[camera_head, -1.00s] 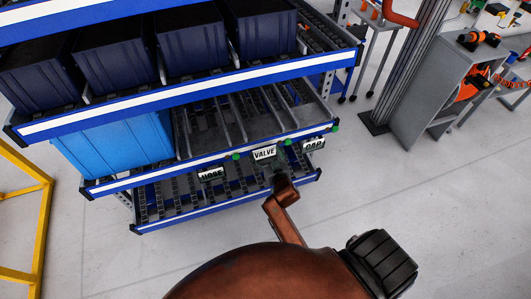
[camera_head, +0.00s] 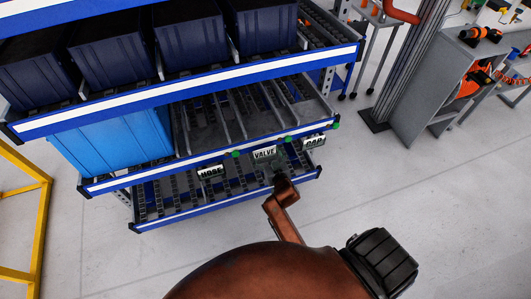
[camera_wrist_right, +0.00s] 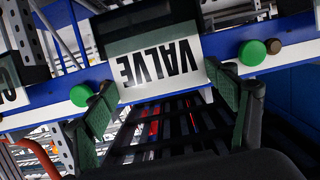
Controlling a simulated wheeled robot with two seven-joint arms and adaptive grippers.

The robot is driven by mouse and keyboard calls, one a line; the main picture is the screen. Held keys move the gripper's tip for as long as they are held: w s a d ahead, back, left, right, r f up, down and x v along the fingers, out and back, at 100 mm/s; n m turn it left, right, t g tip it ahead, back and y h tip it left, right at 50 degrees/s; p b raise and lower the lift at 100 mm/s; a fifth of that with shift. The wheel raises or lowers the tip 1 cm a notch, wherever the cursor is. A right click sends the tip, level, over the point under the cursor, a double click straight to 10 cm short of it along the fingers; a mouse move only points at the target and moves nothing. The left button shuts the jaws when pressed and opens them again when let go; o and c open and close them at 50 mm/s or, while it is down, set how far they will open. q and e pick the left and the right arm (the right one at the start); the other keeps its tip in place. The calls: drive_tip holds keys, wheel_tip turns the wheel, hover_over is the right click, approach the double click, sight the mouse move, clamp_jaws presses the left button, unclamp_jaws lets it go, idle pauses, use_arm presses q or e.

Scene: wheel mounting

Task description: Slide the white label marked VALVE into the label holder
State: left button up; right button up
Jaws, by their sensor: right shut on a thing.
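The white label marked VALVE (camera_head: 264,153) is at the front rail of the rack's middle shelf, between two green round knobs. In the right wrist view the label (camera_wrist_right: 160,66) appears upside down, between the green-padded fingers of my right gripper (camera_wrist_right: 162,103), which is shut on it by its sides. A dark grey-green band (camera_wrist_right: 150,38) borders the lettered strip; it looks like the label holder, but I cannot tell how far the label sits in it. In the head view my right gripper (camera_head: 278,178) is just below the label. My left gripper is not in view.
A HOSE label (camera_head: 210,172) is to the left on the rail and a CAP label (camera_head: 314,142) to the right. A light blue bin (camera_head: 115,145) stands on the shelf. Dark blue bins (camera_head: 190,43) stand above. The floor in front is clear.

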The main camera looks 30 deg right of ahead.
sight(265, 155)
drive_tip(key=shift+f+b, duration=0.9)
drive_tip(key=shift+f, duration=0.65)
drive_tip(key=o, duration=1)
drive_tip(key=shift+f, duration=0.1)
drive_tip(key=shift+r, duration=0.25)
wheel_tip(265, 155, up, 10)
drive_tip(key=shift+f, duration=0.2)
